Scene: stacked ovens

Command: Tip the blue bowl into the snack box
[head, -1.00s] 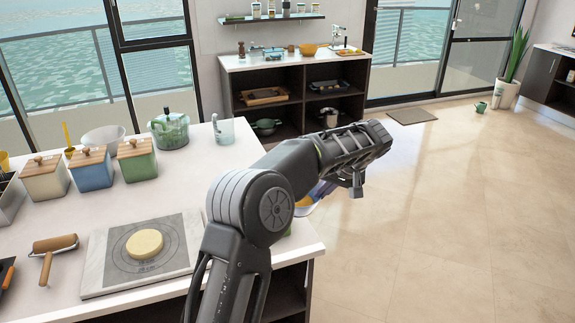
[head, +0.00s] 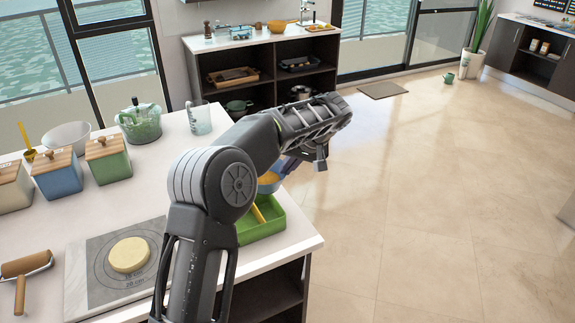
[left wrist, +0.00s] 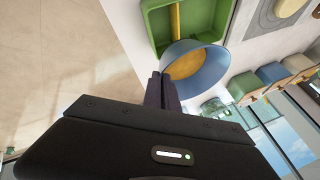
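The blue bowl (head: 270,188) holds orange-yellow contents and shows partly behind my left arm in the head view. It also shows in the left wrist view (left wrist: 207,68), close beside the green snack box. My left gripper (left wrist: 160,90) is shut on the bowl's rim and holds it near the counter edge; in the head view its fingers (head: 290,166) are mostly hidden by the wrist. The green snack box (head: 262,232) sits at the counter's right end and has a yellow divider. It also shows in the left wrist view (left wrist: 154,24). My right gripper is not in view.
A board with a pale round piece (head: 129,255) and a rolling pin (head: 24,266) lie left of my arm. Lidded canisters (head: 107,160), a green glass pot (head: 140,125) and a glass jug (head: 198,118) stand farther back. Right of the counter is open floor.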

